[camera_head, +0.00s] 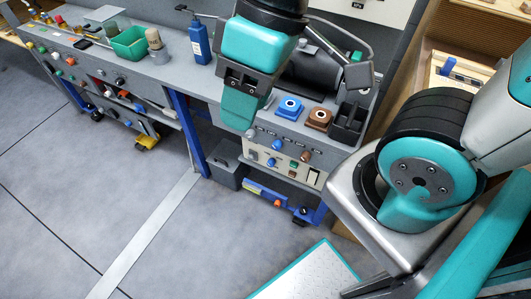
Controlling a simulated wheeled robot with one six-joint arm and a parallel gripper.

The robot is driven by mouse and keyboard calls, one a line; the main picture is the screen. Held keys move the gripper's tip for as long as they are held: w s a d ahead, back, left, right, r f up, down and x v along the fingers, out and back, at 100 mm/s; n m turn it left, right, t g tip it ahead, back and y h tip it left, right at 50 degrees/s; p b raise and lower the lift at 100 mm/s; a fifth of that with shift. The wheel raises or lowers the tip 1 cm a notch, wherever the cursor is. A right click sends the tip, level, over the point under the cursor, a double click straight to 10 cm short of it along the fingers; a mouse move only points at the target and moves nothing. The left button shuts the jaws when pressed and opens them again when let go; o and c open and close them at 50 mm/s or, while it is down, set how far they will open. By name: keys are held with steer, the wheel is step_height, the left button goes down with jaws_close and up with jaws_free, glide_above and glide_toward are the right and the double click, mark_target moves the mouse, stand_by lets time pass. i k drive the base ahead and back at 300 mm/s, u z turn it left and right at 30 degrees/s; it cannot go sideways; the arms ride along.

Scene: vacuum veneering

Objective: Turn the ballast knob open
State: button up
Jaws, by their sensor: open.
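My gripper (238,115) points down in front of the bench edge, left of a grey control panel (287,157). Its teal finger shows from the side, and it holds nothing that I can see. The panel has blue knobs (277,145) and a brown knob (305,155). I cannot tell which knob is the ballast knob or how far it is turned. The gripper appears apart from these knobs. Part of the panel's left side is close behind the fingertip.
On the bench (168,73) stand a blue bottle (199,40), a green bin (129,43), a blue block (289,107), a brown block (319,118) and a black holder (348,124). A grey box (224,165) sits below. The floor (95,170) at left is clear.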

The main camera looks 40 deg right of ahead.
mark_target(271, 162)
steer(key=u, duration=0.1)
steer(key=k, duration=0.8)
steer(key=z, duration=0.65)
steer(key=i, duration=0.5)
steer(key=z, duration=3.1)
steer(key=k, duration=1.6)
steer(key=u, duration=1.1)
